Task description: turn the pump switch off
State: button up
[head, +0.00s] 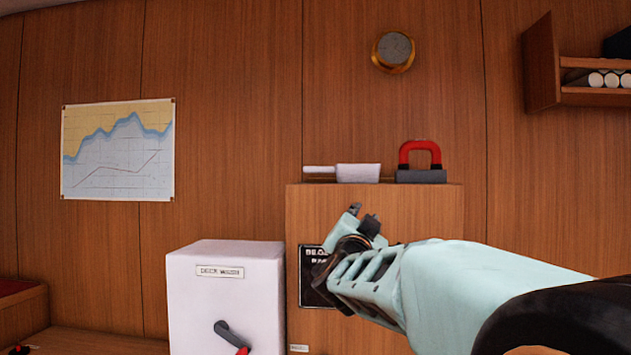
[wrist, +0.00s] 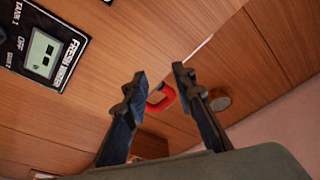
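My gripper (head: 362,217) is in front of the wooden cabinet in the head view, covering part of a black panel (head: 308,278) whose lettering is only partly visible. In the wrist view my gripper (wrist: 159,73) has its two fingers apart with nothing between them. A black panel lettered FRESH WATER (wrist: 44,42) is at the upper left there, with a pale rectangular insert and the words TANK 1 and OFF beside it. The fingers are apart from that panel. A white box labelled DECK WASH (head: 225,300) carries a dark lever (head: 229,334) with a red end. No label reading pump switch is clearly legible.
A white handled object (head: 358,172) and a red-handled block (head: 420,175) stand on the cabinet top (head: 375,225). Behind are a chart (head: 118,150), a round brass instrument (head: 393,50) and a wall shelf (head: 595,97) with rolls. The space above the white box is clear.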

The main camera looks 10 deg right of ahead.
jog(key=s+d+r+h, duration=0.1)
jog(key=d+r, duration=0.2)
jog(key=r, duration=0.4)
jog(key=shift+d+r+h+p, duration=0.15)
jog(key=shift+d+h+p, duration=0.15)
jog(key=shift+p, duration=0.15)
